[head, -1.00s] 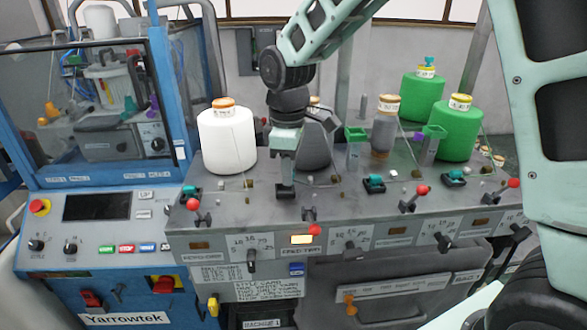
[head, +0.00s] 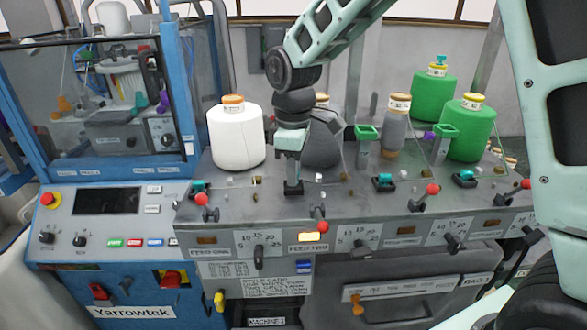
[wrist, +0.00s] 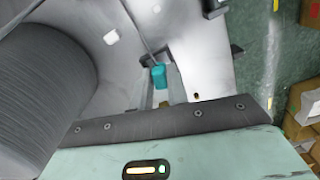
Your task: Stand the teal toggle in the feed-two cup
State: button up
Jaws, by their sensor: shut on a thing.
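The teal toggle (wrist: 158,77) is held between my fingers in the wrist view. In the head view it is hidden by my gripper. My gripper (head: 292,176) points straight down and is shut on the toggle. The feed-two cup (head: 293,189) is a small black block on the grey machine top, behind the lit FEED TWO lamp. My fingertips are right over it in the head view. I cannot tell whether the toggle touches the cup or is inside it.
Other teal toggles stand in black cups to the left (head: 197,187) and right (head: 384,181). A white yarn cone (head: 237,140) stands left, a grey cone (head: 322,145) close behind my gripper, and green cones (head: 469,135) right.

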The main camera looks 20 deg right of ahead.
jog(key=shift+s+f+b, duration=0.15)
jog(key=shift+f+b, duration=0.3)
jog(key=shift+f, duration=0.45)
jog(key=o, duration=0.9)
jog(key=shift+f, duration=0.1)
jog(key=shift+c, duration=0.2)
notch_tip(320, 180, up, 18)
jog(key=b, duration=0.3)
jog(key=shift+w+d+r, duration=0.15)
jog(key=shift+w+r, duration=0.05)
jog(key=shift+r, duration=0.05)
jog(key=s+a+f+m+b, duration=0.1)
jog(key=s+a+f+b, duration=0.1)
jog(key=s+a+f, duration=0.3)
jog(key=s+a+f+b, duration=0.1)
jog(key=s+a+f, duration=0.1)
jog(key=s+f, duration=0.5)
jog(key=s+f+m+b, duration=0.2)
jog(key=s+f, duration=1.1)
jog(key=s, duration=0.2)
jog(key=shift+d+f+m+y, duration=0.2)
jog(key=shift+f+m+y, duration=0.1)
jog(key=shift+f, duration=0.05)
